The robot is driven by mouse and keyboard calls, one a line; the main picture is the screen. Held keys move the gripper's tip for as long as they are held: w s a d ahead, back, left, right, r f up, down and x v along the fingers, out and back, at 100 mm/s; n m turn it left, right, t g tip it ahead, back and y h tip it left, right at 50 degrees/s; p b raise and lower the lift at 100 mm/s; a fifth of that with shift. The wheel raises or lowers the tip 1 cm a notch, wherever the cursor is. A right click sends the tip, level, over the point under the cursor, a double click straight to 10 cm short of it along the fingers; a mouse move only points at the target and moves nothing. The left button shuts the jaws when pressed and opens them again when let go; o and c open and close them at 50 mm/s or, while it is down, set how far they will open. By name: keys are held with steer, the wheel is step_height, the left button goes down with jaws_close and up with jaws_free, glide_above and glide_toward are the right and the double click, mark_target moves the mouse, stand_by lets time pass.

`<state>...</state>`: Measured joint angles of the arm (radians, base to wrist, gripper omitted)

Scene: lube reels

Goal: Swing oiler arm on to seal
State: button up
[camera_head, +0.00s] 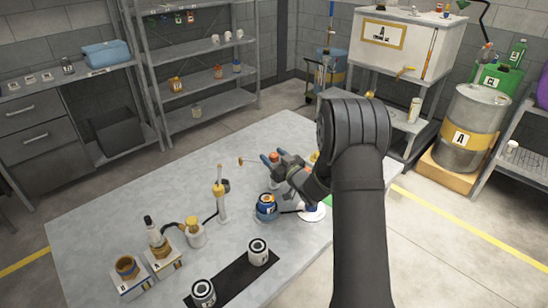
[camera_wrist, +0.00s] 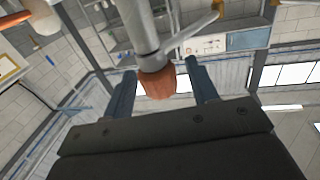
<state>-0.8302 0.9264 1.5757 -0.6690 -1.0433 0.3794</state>
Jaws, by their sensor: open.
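My gripper (camera_head: 270,158) is over the far middle of the grey table, with its blue fingers apart. In the wrist view a grey rod with a brown tip (camera_wrist: 158,82) lies between the open fingers; contact cannot be told. A small reddish-brown part shows by the fingers in the head view. I cannot tell for sure which part is the oiler arm. No seal can be made out clearly; my arm hides part of the table.
A blue holder with a can (camera_head: 267,207) and a white disc (camera_head: 312,213) stand near my arm. Bottles and boxes (camera_head: 160,250) occupy the front left. The table's left middle (camera_head: 120,210) is clear.

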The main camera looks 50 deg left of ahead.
steer(key=shift+c, duration=0.4)
jaws_close()
steer(key=shift+w+n+g, duration=0.1)
steer(key=shift+n+g, duration=0.3)
steer(key=shift+g, duration=0.1)
steer(key=n+g, duration=0.2)
steer(key=g, duration=0.1)
steer(key=n+g, duration=0.2)
steer(key=g, duration=0.2)
steer(key=shift+n+h, duration=0.3)
steer(key=n+g+h, duration=0.2)
steer(key=n+g, duration=0.1)
steer(key=g, duration=0.2)
steer(key=shift+f+n, duration=0.1)
steer(key=shift+n, duration=0.2)
steer(key=shift+n+g+h, duration=1.4)
steer(key=shift+g+h, duration=0.3)
steer(key=shift+g, duration=0.2)
